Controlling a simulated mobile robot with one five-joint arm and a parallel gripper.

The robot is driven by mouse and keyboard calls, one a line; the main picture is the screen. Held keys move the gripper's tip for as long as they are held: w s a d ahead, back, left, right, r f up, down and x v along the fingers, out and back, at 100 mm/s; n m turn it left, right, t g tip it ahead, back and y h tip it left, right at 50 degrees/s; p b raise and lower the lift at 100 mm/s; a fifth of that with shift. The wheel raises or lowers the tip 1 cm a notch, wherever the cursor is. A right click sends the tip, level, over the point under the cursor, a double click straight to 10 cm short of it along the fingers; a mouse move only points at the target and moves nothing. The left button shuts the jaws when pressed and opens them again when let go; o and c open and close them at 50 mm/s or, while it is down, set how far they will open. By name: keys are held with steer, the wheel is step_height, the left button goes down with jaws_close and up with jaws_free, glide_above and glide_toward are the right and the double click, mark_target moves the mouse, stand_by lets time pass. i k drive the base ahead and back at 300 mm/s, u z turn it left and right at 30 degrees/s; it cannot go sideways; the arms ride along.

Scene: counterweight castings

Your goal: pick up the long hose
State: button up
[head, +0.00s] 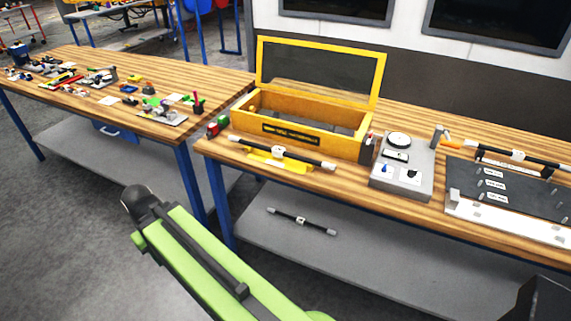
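I see several dark rod-like pieces that could be the long hose, and I cannot tell for sure which one it is. One black piece with white ends and a white middle (306,159) rests on a yellow stand (264,158) at the bench's front edge. A similar dark piece (285,214) lies on the grey lower shelf (330,257). My green arm (195,243) reaches across the lower foreground, in front of the bench. I cannot make out gripper fingers in this view.
An open yellow box (345,145) with a clear-panelled lid stands on the wooden bench (420,118). A grey block with dials (411,160) and a dark board (466,178) sit right of it. A second bench (150,72) at left holds many small parts. Floor between is clear.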

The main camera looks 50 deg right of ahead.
mark_target(278, 152)
steer(key=z, duration=0.2)
steer(key=i, duration=0.85)
steer(key=u, duration=0.1)
